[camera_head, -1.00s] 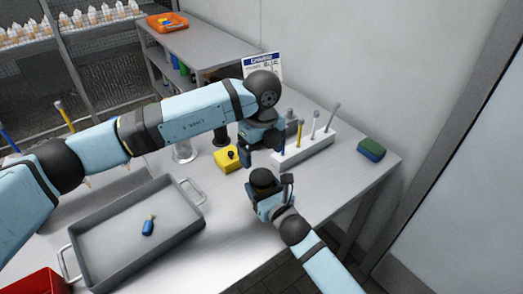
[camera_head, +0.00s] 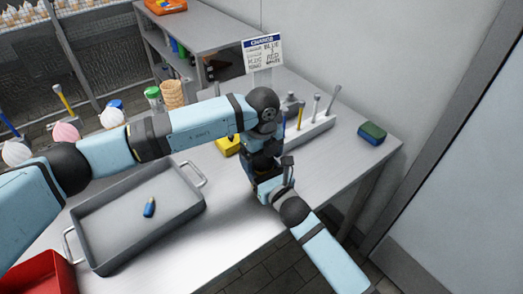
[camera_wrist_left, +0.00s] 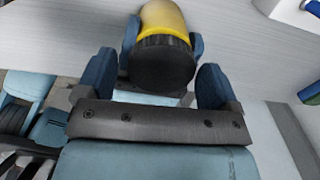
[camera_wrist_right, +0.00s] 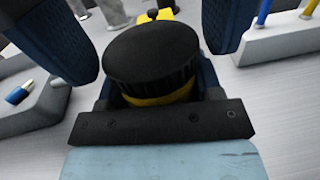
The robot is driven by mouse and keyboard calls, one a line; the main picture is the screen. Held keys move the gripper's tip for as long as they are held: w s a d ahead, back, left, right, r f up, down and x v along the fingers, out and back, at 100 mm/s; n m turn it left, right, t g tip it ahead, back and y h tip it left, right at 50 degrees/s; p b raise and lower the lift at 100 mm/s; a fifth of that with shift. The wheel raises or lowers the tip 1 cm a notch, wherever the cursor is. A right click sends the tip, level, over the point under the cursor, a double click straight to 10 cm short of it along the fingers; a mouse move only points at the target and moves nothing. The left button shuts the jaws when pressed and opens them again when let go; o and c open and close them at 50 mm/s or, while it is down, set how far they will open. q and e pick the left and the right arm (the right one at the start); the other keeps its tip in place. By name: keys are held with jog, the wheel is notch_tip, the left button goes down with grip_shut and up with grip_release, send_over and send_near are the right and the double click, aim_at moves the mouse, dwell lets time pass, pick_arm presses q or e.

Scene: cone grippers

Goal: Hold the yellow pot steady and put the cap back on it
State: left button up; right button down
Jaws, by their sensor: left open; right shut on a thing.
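The yellow pot (camera_wrist_left: 166,14) is held upright in my right gripper, above the table. Its ribbed black cap (camera_wrist_right: 150,58) sits on top, with a yellow band showing below it in the right wrist view. I cannot tell how firmly the cap is seated. My right gripper (camera_wrist_left: 162,42) is shut on the pot's sides. My left gripper (camera_wrist_left: 155,80) is open, its blue fingers on either side of the cap and apart from it. In the head view the left gripper (camera_head: 258,168) is right above the right gripper (camera_head: 267,184), and the pot is mostly hidden.
A grey tray (camera_head: 100,252) with a small blue item (camera_head: 149,207) lies left. A yellow block (camera_head: 226,146) is behind my left arm. A white rack (camera_head: 312,135) holds upright tools. A green-and-blue sponge (camera_head: 371,133) lies right. A red bin (camera_head: 40,272) is front left.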

pick_arm(q)
jog(key=c, duration=0.9)
jog(key=m, duration=0.6)
jog(key=shift+m, duration=0.4)
jog(key=shift+c, duration=0.2)
jog(key=o, duration=0.9)
jog(key=shift+c, duration=0.2)
jog(key=shift+o, duration=0.7)
jog(key=shift+d, duration=0.1)
jog(key=shift+s, duration=0.1)
